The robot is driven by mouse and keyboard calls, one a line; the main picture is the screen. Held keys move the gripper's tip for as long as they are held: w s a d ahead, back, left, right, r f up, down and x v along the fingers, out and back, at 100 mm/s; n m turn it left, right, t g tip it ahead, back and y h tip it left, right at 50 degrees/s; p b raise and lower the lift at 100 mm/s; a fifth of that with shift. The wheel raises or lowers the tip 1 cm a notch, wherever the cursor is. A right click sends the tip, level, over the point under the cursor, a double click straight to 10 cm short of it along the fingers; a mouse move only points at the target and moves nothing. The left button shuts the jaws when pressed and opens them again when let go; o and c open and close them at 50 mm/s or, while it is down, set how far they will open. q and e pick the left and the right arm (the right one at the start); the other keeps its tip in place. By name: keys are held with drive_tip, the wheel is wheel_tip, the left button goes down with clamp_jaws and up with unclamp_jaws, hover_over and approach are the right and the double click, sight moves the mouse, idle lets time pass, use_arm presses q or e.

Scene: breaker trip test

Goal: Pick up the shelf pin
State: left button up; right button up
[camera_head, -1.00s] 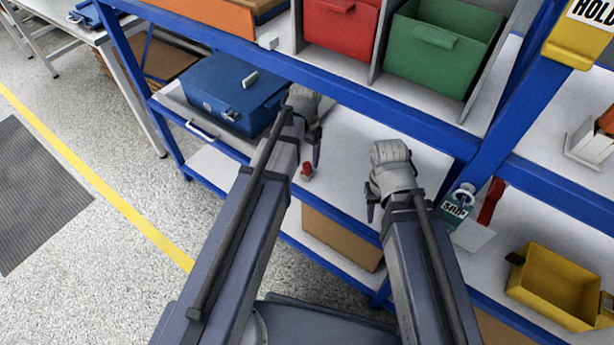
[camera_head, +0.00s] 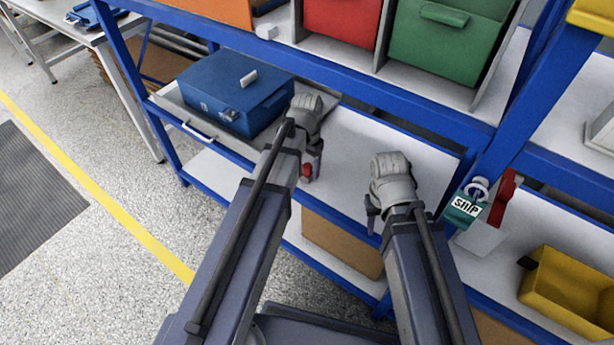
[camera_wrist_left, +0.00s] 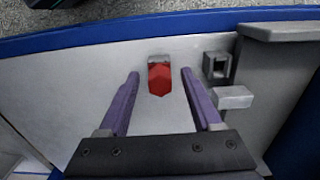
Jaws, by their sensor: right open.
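A small red piece with a grey end, which I take for the shelf pin (camera_wrist_left: 159,80), lies on the pale shelf near its blue front edge. It also shows in the head view (camera_head: 306,171), partly hidden by my left gripper (camera_head: 312,168). In the left wrist view my left gripper (camera_wrist_left: 160,74) is open, with one purple finger on each side of the red piece and a gap to both. My right gripper (camera_head: 371,214) is open and looks empty, over the shelf's front edge to the right.
In the left wrist view a grey socket-like part (camera_wrist_left: 217,66) and a grey block (camera_wrist_left: 234,98) are close to the right finger. A blue case (camera_head: 232,92) stands left of my left gripper. Blue rack beams (camera_head: 340,88) run above the shelf. A yellow bin (camera_head: 570,290) is at right.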

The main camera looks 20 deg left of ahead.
use_arm(q)
clamp_jaws()
idle(0.3)
drive_tip(key=shift+r, duration=0.15)
use_arm(e)
drive_tip(key=shift+r, duration=0.2)
